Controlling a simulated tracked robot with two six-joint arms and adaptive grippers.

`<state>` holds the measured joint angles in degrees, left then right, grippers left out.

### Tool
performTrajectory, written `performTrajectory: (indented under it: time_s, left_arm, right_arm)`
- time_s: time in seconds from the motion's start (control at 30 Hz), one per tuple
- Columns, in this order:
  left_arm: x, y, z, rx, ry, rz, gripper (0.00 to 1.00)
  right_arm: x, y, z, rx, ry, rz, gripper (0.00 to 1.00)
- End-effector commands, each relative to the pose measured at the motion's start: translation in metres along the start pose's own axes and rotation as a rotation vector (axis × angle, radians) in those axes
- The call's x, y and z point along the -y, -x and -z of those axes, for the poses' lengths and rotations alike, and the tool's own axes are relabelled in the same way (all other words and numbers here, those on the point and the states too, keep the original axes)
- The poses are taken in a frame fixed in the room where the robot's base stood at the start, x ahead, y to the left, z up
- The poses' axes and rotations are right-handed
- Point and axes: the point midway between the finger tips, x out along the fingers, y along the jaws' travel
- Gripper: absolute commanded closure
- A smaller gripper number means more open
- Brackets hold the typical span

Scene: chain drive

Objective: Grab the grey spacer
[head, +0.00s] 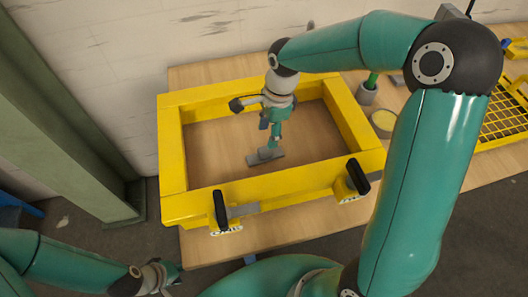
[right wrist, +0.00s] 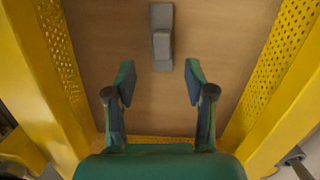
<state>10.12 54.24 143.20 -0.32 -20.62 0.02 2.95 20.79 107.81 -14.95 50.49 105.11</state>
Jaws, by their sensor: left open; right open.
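A grey piece, which looks like the grey spacer (head: 265,157), lies on the wooden surface inside the yellow frame (head: 172,150). In the right wrist view the grey spacer (right wrist: 161,62) has a long flat base with a narrower raised block on it. My right gripper (head: 272,142) points down inside the frame, and in the head view it overlaps part of the piece. In the right wrist view my right gripper (right wrist: 160,80) is open and empty, with the piece just beyond its fingertips. My left gripper (head: 168,277) is low at the left, outside the frame, open.
The frame's yellow walls (right wrist: 45,80) rise on both sides of my right gripper. Black-handled clamps (head: 220,210) sit on the front wall. A green-handled tool in a grey holder (head: 366,94), a round yellow container (head: 384,122) and a yellow mesh tray (head: 500,120) stand to the right.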

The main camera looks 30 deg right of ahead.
Motion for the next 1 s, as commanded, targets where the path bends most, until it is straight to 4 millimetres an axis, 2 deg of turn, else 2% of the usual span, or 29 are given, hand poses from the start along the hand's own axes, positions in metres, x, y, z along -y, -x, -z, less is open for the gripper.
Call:
performTrajectory:
  time_s: [0.1, 0.43, 0.7, 1.0]
  left_arm:
    - [0.000, 0.001, 0.000, 0.000, 0.000, 0.000, 0.48]
    - [-0.002, 0.004, 0.000, -0.001, 0.000, 0.000, 0.48]
    - [-0.004, 0.011, 0.000, -0.001, 0.000, 0.000, 0.48]
    - [-0.004, 0.011, 0.000, -0.001, 0.000, 0.000, 0.48]
  right_arm:
    - [0.000, -0.021, 0.000, -0.001, 0.002, -0.004, 0.46]
    - [0.002, -0.044, 0.000, 0.000, 0.001, -0.003, 0.46]
    - [0.004, -0.080, 0.003, 0.000, 0.004, -0.003, 0.46]
    - [0.005, -0.086, 0.003, 0.001, 0.004, 0.001, 0.46]
